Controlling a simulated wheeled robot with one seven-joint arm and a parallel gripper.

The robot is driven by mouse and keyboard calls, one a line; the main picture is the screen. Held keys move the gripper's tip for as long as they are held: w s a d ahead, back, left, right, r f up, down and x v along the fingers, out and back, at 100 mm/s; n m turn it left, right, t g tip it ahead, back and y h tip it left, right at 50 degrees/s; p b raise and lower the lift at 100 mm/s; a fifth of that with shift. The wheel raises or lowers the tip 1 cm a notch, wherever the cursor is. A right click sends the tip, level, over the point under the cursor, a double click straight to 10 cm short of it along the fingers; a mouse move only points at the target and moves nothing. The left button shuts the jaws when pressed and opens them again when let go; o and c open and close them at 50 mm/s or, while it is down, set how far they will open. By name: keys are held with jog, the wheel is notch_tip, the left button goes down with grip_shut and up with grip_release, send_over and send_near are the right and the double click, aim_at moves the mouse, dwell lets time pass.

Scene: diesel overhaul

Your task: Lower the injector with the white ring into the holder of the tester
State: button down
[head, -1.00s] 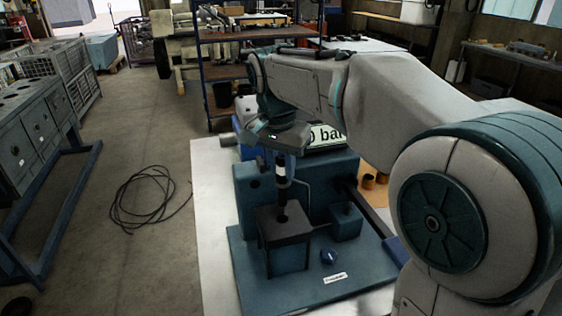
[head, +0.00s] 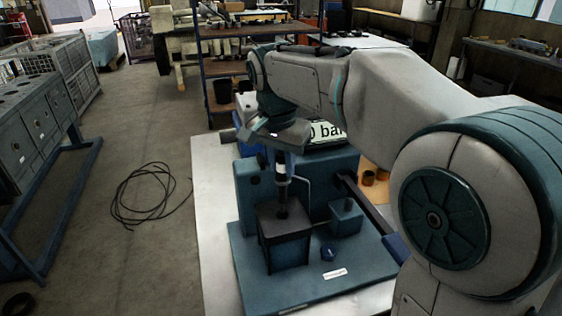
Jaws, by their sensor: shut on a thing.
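The injector (head: 283,187) hangs upright below my gripper (head: 284,155), a dark body with a white ring (head: 282,169) near its upper part. My gripper is shut on the injector's top; the arm hides part of the grip. The tester (head: 262,181) is a blue-green machine on a base plate. Its holder (head: 284,243) is a block with a dark top at the front. The injector's lower end is at the holder's top opening. How deep it sits in the opening I cannot tell.
A display reading "0 bar" (head: 328,134) stands behind, partly hidden by my arm. A thin bent pipe (head: 308,188) rises close to the injector. A black cable (head: 146,193) lies on the floor.

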aim_at(282, 179)
jog(key=shift+f, duration=0.1)
jog(key=shift+f+b, duration=1.25)
jog(key=shift+f, duration=0.4)
jog(key=shift+f+b, duration=1.15)
jog(key=shift+f, duration=0.7)
jog(key=shift+f+b, duration=0.95)
jog(key=shift+f, duration=0.3)
jog(key=c, duration=0.8)
grip_release()
jog(key=shift+o, duration=0.2)
